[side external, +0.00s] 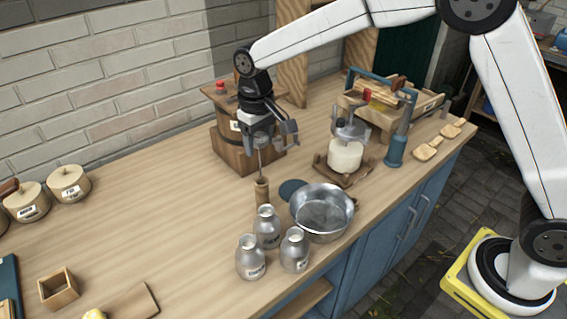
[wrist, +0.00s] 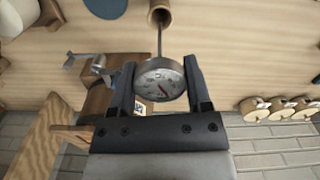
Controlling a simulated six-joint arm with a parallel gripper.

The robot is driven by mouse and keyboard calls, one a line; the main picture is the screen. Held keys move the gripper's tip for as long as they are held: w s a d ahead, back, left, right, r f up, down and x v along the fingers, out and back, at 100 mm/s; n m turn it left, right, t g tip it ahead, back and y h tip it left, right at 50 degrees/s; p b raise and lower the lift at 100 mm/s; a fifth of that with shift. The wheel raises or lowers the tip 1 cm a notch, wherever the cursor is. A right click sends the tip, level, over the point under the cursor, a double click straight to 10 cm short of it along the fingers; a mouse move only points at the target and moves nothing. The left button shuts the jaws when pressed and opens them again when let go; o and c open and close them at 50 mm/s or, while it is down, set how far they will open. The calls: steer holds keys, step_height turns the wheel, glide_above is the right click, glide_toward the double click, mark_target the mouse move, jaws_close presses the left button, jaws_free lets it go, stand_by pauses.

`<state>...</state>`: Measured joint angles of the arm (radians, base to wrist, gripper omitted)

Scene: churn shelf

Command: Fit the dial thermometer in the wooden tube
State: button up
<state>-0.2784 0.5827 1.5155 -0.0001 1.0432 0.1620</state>
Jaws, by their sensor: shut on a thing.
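The dial thermometer (wrist: 160,79) has a round white dial with a red needle and a thin metal stem. My gripper (wrist: 160,75) is shut on its dial head, one finger on each side. In the side external view my gripper (side external: 262,135) is above the wooden tube (side external: 262,191), with the stem pointing down. The wooden tube stands upright on the bench and also shows in the wrist view (wrist: 160,7). The stem's lower end is at the tube's mouth; I cannot tell whether it is inside or just above.
Several metal milk cans (side external: 251,258) and a steel bowl (side external: 322,212) stand close in front of the tube. A wooden churn (side external: 232,140) is right behind my gripper. A glass jar of cream (side external: 346,154) stands to the right. The bench left of the tube is clear.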

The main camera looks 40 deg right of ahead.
mark_target(261, 178)
steer(key=shift+f, duration=5.35)
stand_by(2.5)
